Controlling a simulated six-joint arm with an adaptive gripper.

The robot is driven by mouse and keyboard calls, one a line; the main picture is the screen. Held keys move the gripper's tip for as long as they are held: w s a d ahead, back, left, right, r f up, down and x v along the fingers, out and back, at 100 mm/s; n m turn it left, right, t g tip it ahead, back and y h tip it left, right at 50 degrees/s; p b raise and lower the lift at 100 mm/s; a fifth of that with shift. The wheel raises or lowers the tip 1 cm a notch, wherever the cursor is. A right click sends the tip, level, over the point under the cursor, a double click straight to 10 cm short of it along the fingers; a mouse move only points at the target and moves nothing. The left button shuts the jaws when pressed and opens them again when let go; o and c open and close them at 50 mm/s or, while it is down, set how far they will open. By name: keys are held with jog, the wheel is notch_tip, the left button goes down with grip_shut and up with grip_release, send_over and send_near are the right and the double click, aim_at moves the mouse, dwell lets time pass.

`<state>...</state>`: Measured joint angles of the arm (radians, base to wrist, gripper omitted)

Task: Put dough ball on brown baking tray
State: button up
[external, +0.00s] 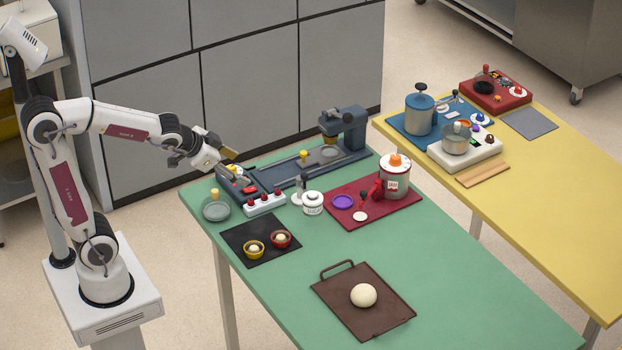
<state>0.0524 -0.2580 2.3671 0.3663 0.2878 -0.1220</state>
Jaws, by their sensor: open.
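A pale, round dough ball (363,295) rests on the brown baking tray (338,311), a flat tray with a loop handle at its back left, near the front of the green table. My gripper (222,160) is open, high at the back left corner of the green table, well away from the ball and tray. Nothing is clearly held in it; its fingertips are small in this view.
A red mat (397,208) carries a canister (395,177). Machines line the back. The green table is clear right of the tray; a yellow table (560,190) stands beyond.

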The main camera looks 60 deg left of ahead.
jog(key=s+n+g, duration=0.2)
jog(key=s+g, duration=0.1)
jog(key=s, duration=1.7)
jog(key=shift+s+d+f+n+h, duration=0.15)
jog(key=shift+s+d+n+h, duration=0.15)
jog(key=shift+n+h, duration=0.1)
